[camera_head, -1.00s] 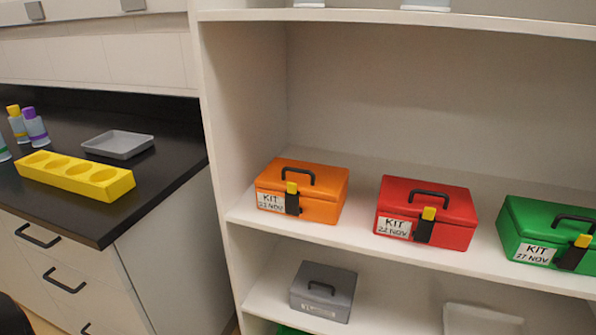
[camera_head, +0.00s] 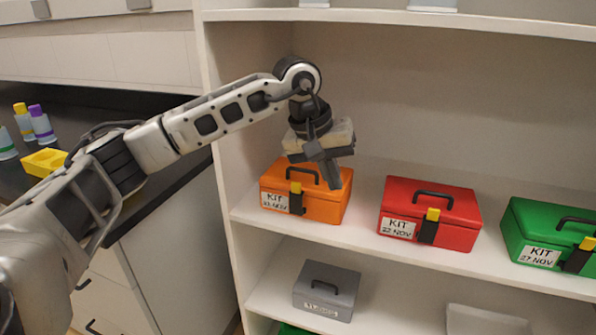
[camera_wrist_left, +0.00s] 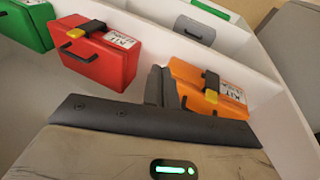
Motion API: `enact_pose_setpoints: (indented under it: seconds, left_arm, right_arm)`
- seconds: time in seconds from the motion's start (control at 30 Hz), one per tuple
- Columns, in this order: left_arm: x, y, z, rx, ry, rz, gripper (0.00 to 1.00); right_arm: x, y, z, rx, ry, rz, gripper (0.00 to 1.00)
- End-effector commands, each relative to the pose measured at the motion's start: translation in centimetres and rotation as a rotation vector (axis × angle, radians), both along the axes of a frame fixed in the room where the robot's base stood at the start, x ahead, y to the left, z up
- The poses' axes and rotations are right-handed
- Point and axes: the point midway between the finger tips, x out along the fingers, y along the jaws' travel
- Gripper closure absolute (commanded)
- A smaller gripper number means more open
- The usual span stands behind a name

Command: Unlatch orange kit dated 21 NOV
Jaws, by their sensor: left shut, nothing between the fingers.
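The orange kit (camera_head: 324,207) sits on the middle shelf at the left, with a black handle, a white date label (camera_head: 274,201) and a dark latch with a yellow tab (camera_head: 296,188). Its label is hard to read in full. My left gripper (camera_head: 333,181) is shut and empty, fingers pointing down at the kit's right upper part, partly hiding it. In the left wrist view the fingers (camera_wrist_left: 162,86) are together beside the orange kit (camera_wrist_left: 196,104), whose latch (camera_wrist_left: 211,84) faces away toward the shelf front. Whether they touch the kit I cannot tell. My right gripper is not in view.
A red kit (camera_head: 456,231) labelled 22 NOV and a green kit (camera_head: 527,218) labelled 27 NOV stand to the right. A grey case (camera_head: 326,283) is on the shelf below. The shelf's left side wall (camera_head: 222,120) is close to my left arm.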

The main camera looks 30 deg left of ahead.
Motion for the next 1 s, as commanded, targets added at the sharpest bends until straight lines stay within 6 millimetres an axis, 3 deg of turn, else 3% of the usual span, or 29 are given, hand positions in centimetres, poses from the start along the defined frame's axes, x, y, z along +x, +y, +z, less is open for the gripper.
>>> enact_pose_setpoints:
  seconds: [0.03, 0.1, 0.23, 0.67, 1.0]
  left_arm:
    - [0.4, 3.0, 2.0, 0.109, -0.037, -0.006, 1.00]
    - [0.5, 6.0, 3.7, 0.223, -0.055, -0.015, 1.00]
    - [0.3, 8.8, 5.3, 0.327, -0.060, -0.022, 1.00]
    - [0.4, 9.1, 5.1, 0.338, -0.058, -0.024, 1.00]
    - [2.2, 9.5, -0.2, 0.337, -0.055, -0.024, 1.00]
  right_arm:
    - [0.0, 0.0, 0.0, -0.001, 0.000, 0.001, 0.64]
    - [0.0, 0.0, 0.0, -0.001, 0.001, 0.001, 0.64]
    - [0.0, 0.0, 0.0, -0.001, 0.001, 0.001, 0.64]
    - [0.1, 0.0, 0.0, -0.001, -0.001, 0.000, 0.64]
    - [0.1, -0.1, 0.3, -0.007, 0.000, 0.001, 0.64]
